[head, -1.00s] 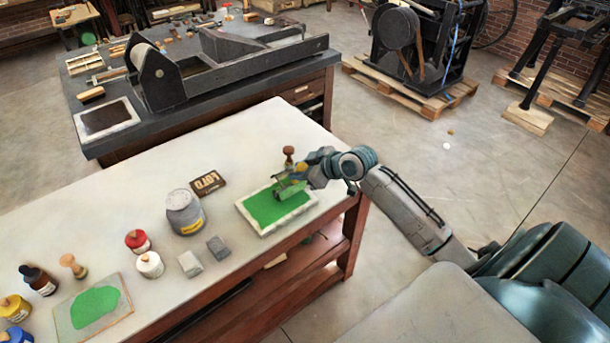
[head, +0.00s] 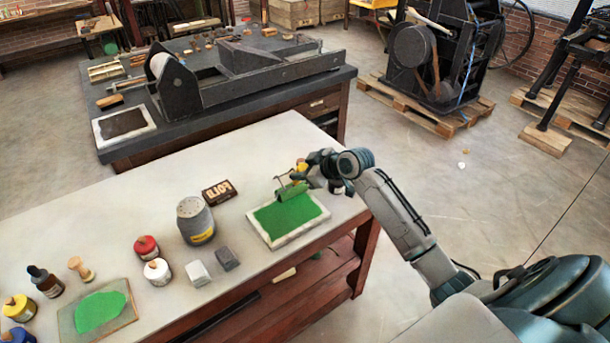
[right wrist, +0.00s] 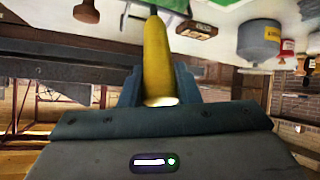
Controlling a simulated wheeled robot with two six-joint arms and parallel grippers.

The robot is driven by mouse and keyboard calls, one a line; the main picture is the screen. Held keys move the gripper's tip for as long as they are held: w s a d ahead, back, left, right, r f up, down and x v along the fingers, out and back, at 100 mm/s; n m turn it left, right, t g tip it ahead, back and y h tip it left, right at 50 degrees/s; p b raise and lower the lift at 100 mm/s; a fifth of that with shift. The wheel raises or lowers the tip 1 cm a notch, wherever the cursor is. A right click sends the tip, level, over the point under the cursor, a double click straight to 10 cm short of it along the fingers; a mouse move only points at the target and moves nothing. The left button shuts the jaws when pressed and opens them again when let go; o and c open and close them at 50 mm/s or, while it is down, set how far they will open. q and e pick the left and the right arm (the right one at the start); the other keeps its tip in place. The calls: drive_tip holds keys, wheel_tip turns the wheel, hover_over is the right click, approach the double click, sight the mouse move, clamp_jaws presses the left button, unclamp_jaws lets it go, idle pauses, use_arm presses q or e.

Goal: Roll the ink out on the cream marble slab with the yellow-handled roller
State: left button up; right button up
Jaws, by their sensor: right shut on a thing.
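The cream marble slab (head: 300,234) lies near the right end of the white table, its middle covered in green ink (head: 285,216). The roller (head: 291,190), green with ink, is at the slab's far edge; whether it touches the surface is unclear. My right gripper (head: 312,172) is shut on the roller's yellow handle, at the far right of the slab. In the right wrist view the yellow handle (right wrist: 156,60) stands between the gripper's fingers (right wrist: 156,92), with part of the green roller (right wrist: 172,5) at the top edge. My left gripper is not in view.
Left of the slab are a grey can (head: 195,222), a dark FOLD block (head: 217,192) and two small grey blocks (head: 227,259). Ink jars (head: 157,271) and another green-inked plate (head: 97,310) stand further left. A wooden knob (right wrist: 86,10) shows beside the roller in the wrist view.

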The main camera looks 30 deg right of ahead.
drive_tip(key=s+p, duration=0.5)
drive_tip(key=s, duration=0.6)
drive_tip(key=shift+s+d, duration=0.3)
drive_tip(key=shift+d, duration=0.15)
idle(0.5)
wheel_tip(320, 180, up, 4)
drive_tip(key=p, duration=0.3)
idle(0.5)
idle(0.4)
